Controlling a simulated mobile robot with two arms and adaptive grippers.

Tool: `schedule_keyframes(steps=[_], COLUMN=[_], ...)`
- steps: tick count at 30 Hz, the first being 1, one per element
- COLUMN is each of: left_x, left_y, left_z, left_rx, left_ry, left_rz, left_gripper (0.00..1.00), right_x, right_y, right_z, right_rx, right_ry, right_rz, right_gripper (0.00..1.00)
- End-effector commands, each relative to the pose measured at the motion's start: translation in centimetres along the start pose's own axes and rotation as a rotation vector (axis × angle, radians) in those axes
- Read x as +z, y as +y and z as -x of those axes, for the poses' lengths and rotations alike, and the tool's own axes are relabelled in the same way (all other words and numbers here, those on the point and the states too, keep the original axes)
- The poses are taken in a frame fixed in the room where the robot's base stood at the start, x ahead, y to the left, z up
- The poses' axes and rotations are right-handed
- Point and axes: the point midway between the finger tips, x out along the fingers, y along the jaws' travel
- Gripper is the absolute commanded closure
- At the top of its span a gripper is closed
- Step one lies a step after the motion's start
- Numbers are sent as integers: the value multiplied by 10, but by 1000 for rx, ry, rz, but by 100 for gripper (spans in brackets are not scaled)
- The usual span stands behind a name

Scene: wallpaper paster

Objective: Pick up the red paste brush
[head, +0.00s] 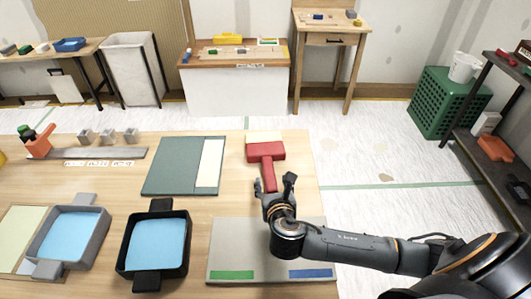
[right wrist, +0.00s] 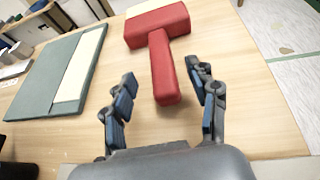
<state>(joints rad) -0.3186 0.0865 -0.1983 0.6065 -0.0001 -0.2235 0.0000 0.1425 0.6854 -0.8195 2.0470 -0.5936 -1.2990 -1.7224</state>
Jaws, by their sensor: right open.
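The red paste brush (head: 266,153) lies on the wooden table near its right side, with a wide head away from me and its handle toward me. Pale yellow bristles (head: 264,136) show beyond the head. In the right wrist view the brush (right wrist: 163,62) lies ahead, its handle end between and just beyond the fingertips. My right gripper (head: 274,183) is open and empty at the handle's near end; it also shows in the right wrist view (right wrist: 161,84). No contact with the handle is clear. My left gripper is not in view.
Left of the brush lies a green board with a pale strip (head: 180,165). A grey mat (head: 240,248) lies under my right arm. A black tray (head: 127,262) and a grey tray (head: 45,257) hold blue liquid. The table's right edge is close to the brush.

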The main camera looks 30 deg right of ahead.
Motion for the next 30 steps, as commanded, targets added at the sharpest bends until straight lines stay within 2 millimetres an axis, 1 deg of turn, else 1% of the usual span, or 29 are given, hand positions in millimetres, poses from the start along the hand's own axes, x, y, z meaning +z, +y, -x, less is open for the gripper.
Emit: schedule_keyframes(steps=[1, 4, 7, 10, 13, 16, 19, 24, 25, 26, 27, 29, 30], left_x=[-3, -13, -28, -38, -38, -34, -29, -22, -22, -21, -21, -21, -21], left_y=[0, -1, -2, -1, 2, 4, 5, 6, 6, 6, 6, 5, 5], left_z=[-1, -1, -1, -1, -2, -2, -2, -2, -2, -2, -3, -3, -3], left_rx=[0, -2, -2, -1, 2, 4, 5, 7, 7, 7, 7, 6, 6], left_ry=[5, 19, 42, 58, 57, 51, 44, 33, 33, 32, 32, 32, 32], left_rz=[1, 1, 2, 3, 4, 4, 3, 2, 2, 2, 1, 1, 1], left_gripper=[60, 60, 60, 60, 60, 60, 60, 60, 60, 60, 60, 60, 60], right_x=[0, 0, 0, 1, 1, 1, 1, 1, 1, 1, 1, 1, 1], right_y=[0, 0, 0, 0, 0, -1, 0, 0, 0, 0, 0, 0, 0], right_z=[-6, -12, -20, -35, -50, -61, -65, -65, -65, -65, -65, -65, -65], right_rx=[-2, 0, -1, -3, -2, -2, 1, 1, 1, 1, 1, 0, 0], right_ry=[0, 1, 1, 0, 1, 1, 1, 2, 2, 2, 2, 2, 2], right_rz=[-1, -2, -1, -1, -1, -1, -1, -2, -2, -2, -2, -2, -2], right_gripper=[42, 42, 42, 42, 42, 42, 42, 42, 44, 50, 58, 70, 78])
